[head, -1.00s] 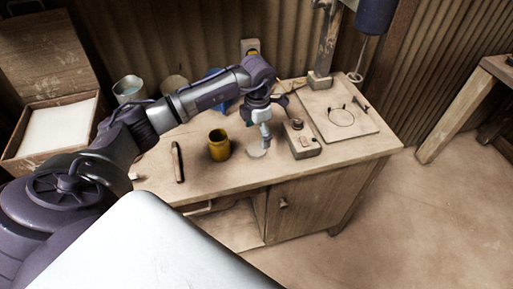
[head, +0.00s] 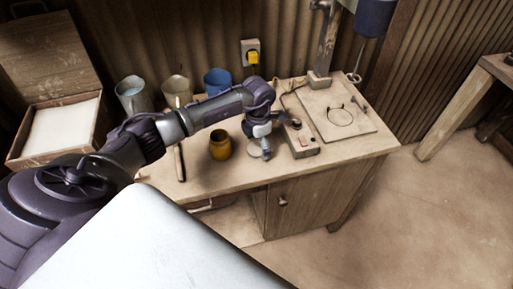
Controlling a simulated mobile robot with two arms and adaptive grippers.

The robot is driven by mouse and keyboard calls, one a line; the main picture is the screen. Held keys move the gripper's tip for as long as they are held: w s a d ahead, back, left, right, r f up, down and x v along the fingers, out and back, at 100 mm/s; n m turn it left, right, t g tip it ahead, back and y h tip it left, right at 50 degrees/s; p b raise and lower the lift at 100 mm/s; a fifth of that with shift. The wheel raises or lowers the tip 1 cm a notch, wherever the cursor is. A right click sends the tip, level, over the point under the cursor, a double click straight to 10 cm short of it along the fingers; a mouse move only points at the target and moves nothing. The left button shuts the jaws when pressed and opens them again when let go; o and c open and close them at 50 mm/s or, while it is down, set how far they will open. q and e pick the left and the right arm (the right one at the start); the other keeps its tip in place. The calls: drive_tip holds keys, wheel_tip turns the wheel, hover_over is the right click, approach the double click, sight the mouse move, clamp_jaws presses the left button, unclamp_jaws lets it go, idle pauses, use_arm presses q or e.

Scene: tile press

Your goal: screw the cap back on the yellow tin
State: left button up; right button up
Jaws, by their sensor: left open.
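The yellow tin (head: 220,146) stands upright on the wooden workbench, and its dark open top shows no cap on it. A flat pale disc (head: 253,158), perhaps the cap, lies on the bench just right of the tin; it is mostly hidden and too small to tell for sure. My left gripper (head: 267,155) points down beside and partly over this disc, to the right of the tin. It is open; I cannot tell whether it touches the disc. My right gripper is not in view.
A small block-shaped device (head: 301,143) stands close right of the gripper, with a board (head: 340,112) behind it. A dark stick-like tool (head: 179,163) lies left of the tin. A blue cup (head: 216,80) and other containers stand at the back. The bench front (head: 232,184) is clear.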

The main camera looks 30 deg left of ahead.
sight(258, 147)
use_arm(q)
drive_tip(key=c, duration=0.8)
drive_tip(key=shift+o, duration=0.2)
drive_tip(key=shift+r, duration=0.1)
drive_tip(key=shift+r+b, duration=0.3)
drive_tip(key=shift+r, duration=0.25)
wheel_tip(258, 147, up, 3)
drive_tip(key=shift+f+b, duration=0.1)
drive_tip(key=shift+b, duration=0.5)
drive_tip(key=w+d+r+b, duration=0.1)
drive_tip(key=w+d+r, duration=0.1)
drive_tip(key=d, duration=0.1)
drive_tip(key=w+d+r+b, duration=0.1)
drive_tip(key=w+d+r, duration=0.1)
drive_tip(key=d, duration=0.1)
drive_tip(key=w+d+r+b, duration=0.1)
drive_tip(key=w+d+r, duration=0.1)
drive_tip(key=d, duration=0.1)
drive_tip(key=shift+w+r, duration=0.1)
drive_tip(key=shift+r, duration=0.1)
drive_tip(key=shift+w+d+r+b, duration=0.2)
drive_tip(key=shift+d+r+b, duration=0.05)
drive_tip(key=shift+d+b, duration=0.1)
